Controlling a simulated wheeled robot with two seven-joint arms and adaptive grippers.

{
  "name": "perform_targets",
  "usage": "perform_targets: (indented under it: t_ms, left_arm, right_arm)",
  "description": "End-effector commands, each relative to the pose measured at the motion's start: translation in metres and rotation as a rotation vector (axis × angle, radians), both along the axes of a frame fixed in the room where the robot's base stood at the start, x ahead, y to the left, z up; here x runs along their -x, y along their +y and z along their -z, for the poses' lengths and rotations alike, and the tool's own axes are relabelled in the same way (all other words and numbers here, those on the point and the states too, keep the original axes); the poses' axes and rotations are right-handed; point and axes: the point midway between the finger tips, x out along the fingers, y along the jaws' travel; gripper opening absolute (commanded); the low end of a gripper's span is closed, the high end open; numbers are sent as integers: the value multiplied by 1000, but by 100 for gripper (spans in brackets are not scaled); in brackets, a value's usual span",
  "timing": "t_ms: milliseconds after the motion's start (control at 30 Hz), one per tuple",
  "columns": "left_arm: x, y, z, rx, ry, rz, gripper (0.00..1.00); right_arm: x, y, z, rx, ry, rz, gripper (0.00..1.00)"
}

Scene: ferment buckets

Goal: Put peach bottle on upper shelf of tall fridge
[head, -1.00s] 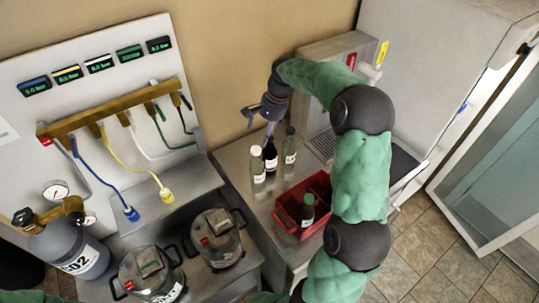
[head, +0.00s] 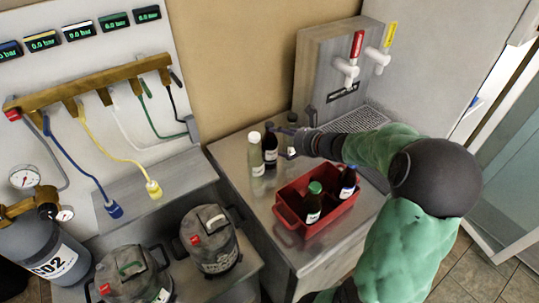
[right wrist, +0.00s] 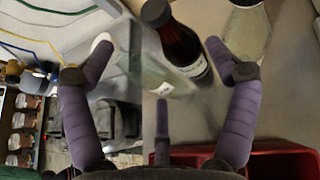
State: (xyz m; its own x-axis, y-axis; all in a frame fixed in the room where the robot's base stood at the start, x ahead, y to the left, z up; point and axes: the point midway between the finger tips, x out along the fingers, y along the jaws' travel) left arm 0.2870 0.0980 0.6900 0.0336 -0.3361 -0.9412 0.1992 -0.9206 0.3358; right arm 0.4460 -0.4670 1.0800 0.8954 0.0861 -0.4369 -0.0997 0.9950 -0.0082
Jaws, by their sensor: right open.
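No readable label or clear colour tells me which bottle is peach. On the steel counter stand a pale bottle with a white cap (head: 256,158), a dark bottle (head: 270,150) with a pale label, and a pale bottle with a dark cap (head: 292,121). My right gripper (head: 284,143) is open beside them, low and coming from the right. In the right wrist view, its spread purple fingers (right wrist: 159,45) face the dark bottle (right wrist: 188,40) and a clear bottle (right wrist: 168,76), holding neither. The tall fridge (head: 505,175) is at the right, its glass door open; its shelves are hidden. My left gripper is out of view.
A red crate (head: 285,211) near the counter front holds a green-capped bottle (head: 313,203) and a blue-capped bottle (head: 347,183). A tap unit (head: 318,75) stands behind. Metal kegs (head: 211,240) and a gas cylinder (head: 50,250) are at left.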

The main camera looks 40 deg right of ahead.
Motion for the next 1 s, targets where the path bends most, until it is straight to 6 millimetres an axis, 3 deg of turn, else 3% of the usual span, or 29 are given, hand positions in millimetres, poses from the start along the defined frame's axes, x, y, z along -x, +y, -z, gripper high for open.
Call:
perform_targets:
  t_ms: [167,533,633,1000]
  left_arm:
    - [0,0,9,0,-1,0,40]
    - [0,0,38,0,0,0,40]
    - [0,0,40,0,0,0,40]
    - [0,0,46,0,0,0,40]
  right_arm:
    - [2,-2,20,-13,1,19,87]
    - [1,-2,88,-11,1,16,87]
    - [-13,0,89,-10,-2,12,87]
    - [-35,2,99,-9,-1,12,87]
